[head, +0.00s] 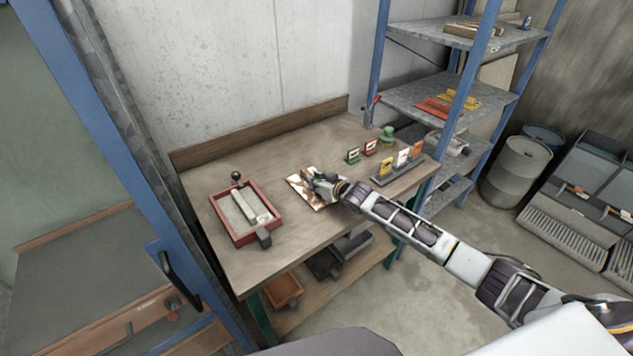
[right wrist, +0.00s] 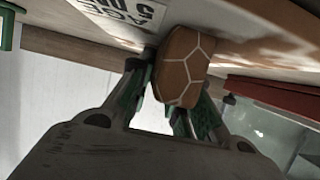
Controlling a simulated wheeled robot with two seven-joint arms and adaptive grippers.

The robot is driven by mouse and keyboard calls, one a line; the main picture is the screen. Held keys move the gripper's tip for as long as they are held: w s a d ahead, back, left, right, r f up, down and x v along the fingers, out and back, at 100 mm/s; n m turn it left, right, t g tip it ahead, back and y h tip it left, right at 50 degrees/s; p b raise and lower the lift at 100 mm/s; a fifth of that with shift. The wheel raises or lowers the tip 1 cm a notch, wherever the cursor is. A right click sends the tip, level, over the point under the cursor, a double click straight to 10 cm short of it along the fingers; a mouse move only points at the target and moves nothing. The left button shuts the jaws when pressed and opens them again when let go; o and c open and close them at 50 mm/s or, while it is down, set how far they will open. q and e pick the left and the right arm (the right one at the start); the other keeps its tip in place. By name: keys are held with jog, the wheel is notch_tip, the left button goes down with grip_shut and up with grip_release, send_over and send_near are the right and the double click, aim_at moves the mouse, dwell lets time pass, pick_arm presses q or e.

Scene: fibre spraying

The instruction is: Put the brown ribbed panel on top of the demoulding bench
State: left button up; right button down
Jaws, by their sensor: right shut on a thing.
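The brown ribbed panel (right wrist: 183,66), a small rounded brown piece with pale lines in a honeycomb pattern, sits between the green-tipped fingers of my right gripper (right wrist: 170,90). In the head view my right gripper (head: 322,184) is low over the middle of the wooden bench (head: 260,270). The gripper mostly hides the panel there. The bench surface fills the top of the right wrist view, close to the panel; I cannot tell whether they touch. My left gripper is not in view.
A red-framed tray (head: 243,238) with a pale bar stands left on the bench. A printed sheet (head: 302,179) lies under the gripper. Small coloured cards and a green piece (head: 387,136) stand at right. A shelf rack (head: 425,95) is behind. The bench's front left is clear.

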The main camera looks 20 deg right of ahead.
jog(key=c, duration=1.7)
grip_release()
jog(key=shift+f, duration=0.1)
jog(key=o, duration=0.4)
jog(key=shift+s, duration=0.1)
jog(key=shift+v, duration=6)
